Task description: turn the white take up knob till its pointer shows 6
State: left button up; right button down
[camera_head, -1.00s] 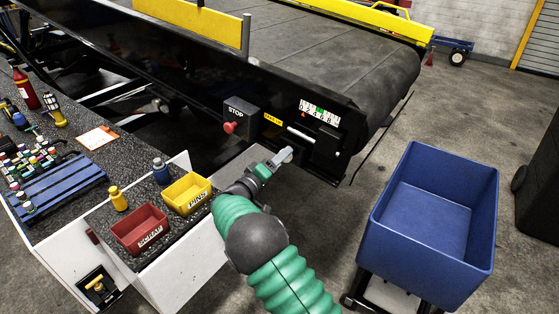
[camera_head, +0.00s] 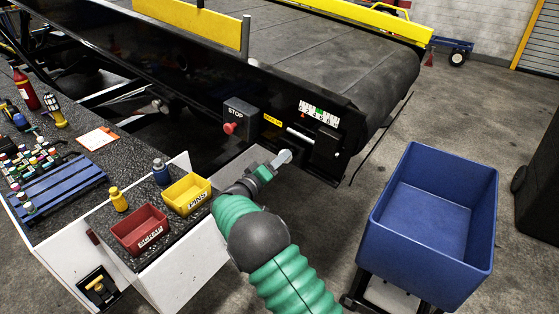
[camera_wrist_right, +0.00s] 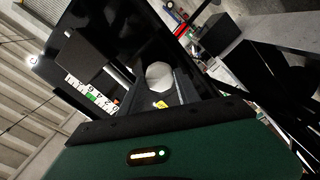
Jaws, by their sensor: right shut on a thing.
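The white take up knob (camera_head: 284,157) sticks out from the black side of the belt loader, low and left of the scale. My right gripper (camera_head: 276,163) is shut on it. In the right wrist view the knob (camera_wrist_right: 158,74) shows as a pale many-sided face between the fingers (camera_wrist_right: 160,92). The white number scale (camera_head: 319,112) has a green patch in its middle. A small red pointer (camera_head: 303,115) sits below its left part, around the 2; the exact reading is too small to tell. My left gripper is not in view.
A grey STOP box (camera_head: 239,114) with a red button (camera_head: 231,128) is left of the scale. A bench with a red bin (camera_head: 139,229) and yellow bin (camera_head: 187,192) stands left of my arm. A blue crate (camera_head: 430,220) stands right. Floor between arm and crate is free.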

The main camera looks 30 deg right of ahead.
jog(key=shift+s+f+m+b, duration=0.15)
jog(key=shift+m+b, duration=2.55)
jog(key=shift+m, duration=2.05)
jog(key=shift+w+f+m+b, duration=0.15)
jog(key=shift+m+b, duration=2.6)
jog(key=shift+m, duration=1.95)
jog(key=shift+s+f+m+b, duration=0.15)
jog(key=shift+m+b, duration=2.55)
jog(key=shift+m, duration=2.05)
jog(key=c, duration=1.1)
grip_release()
jog(key=shift+o, duration=1.1)
jog(key=shift+r, duration=0.15)
